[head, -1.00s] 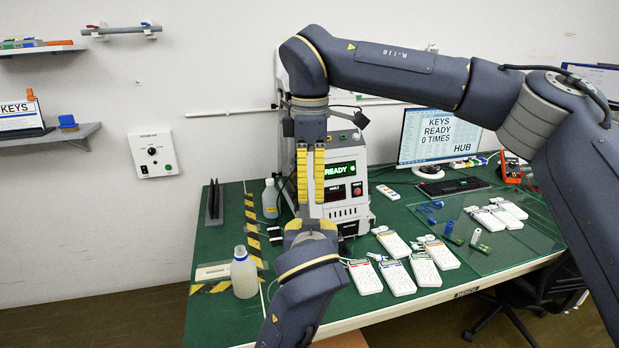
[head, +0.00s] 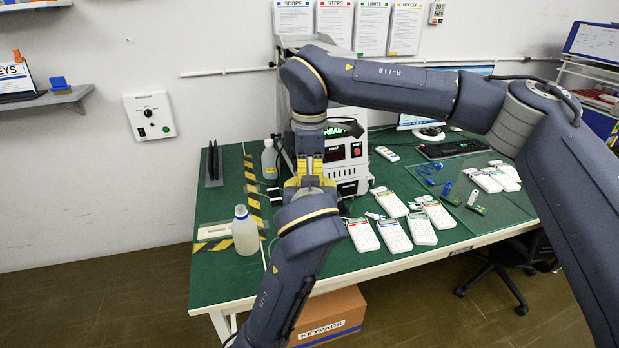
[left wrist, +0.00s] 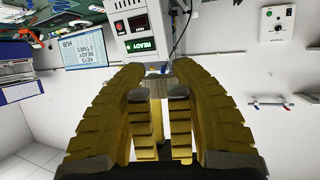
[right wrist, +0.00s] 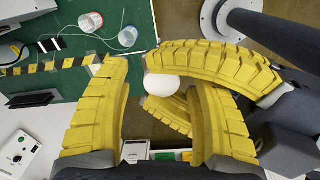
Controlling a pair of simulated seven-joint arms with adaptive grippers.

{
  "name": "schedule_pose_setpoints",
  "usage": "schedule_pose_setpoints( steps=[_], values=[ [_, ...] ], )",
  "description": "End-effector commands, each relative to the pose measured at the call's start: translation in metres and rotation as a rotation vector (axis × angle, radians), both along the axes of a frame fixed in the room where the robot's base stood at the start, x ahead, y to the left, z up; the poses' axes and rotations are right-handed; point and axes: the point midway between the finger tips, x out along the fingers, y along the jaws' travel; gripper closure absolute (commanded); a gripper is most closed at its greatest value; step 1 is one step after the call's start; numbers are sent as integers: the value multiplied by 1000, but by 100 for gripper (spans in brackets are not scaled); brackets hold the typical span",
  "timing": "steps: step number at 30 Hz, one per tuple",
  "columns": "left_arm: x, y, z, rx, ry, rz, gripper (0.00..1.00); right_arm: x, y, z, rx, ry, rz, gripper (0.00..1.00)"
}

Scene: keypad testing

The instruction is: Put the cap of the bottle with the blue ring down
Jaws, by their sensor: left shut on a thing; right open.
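The bottle with the blue ring (head: 245,232) stands upright at the table's front left; I cannot clearly tell its mouth in the head view. My left gripper (head: 309,182) reaches up from below, right of this bottle. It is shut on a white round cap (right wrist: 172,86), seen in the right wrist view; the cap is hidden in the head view. My right gripper (head: 310,158) points down from above, its open fingers around the left fingertips and cap. In the left wrist view the left fingers (left wrist: 160,75) fill the middle, with other yellow fingers between them.
A second bottle (head: 269,160) stands farther back beside the striped tape (head: 250,185). The test machine (head: 346,150) is close behind my grippers. Several keypads (head: 394,235) lie to the right. A bare green patch (head: 225,285) lies at the front left.

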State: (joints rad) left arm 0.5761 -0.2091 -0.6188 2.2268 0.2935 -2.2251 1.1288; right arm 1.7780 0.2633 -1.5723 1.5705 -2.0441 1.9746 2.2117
Motion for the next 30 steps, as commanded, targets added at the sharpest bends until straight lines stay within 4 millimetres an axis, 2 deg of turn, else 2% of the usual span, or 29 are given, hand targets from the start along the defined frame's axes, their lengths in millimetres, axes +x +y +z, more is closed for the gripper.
schedule_pose_setpoints(
  steps=[8, 24, 28, 29, 30],
  values=[
    [0, 0, 0, 0, 0, 0, 100, 0, 0, 0, 0, 0, 0, 37],
    [0, 0, 0, 0, 0, 0, 100, 0, 0, 0, 0, -1, 0, 100],
    [0, 0, 0, 0, 0, -1, 100, 1, 0, 0, 0, -2, 0, 100],
    [0, 0, 0, 0, 0, -1, 100, 1, 0, 0, 0, -2, 0, 72],
    [0, 0, 0, 0, 0, -1, 100, 1, 0, 0, 0, -2, 0, 67]
  ],
)
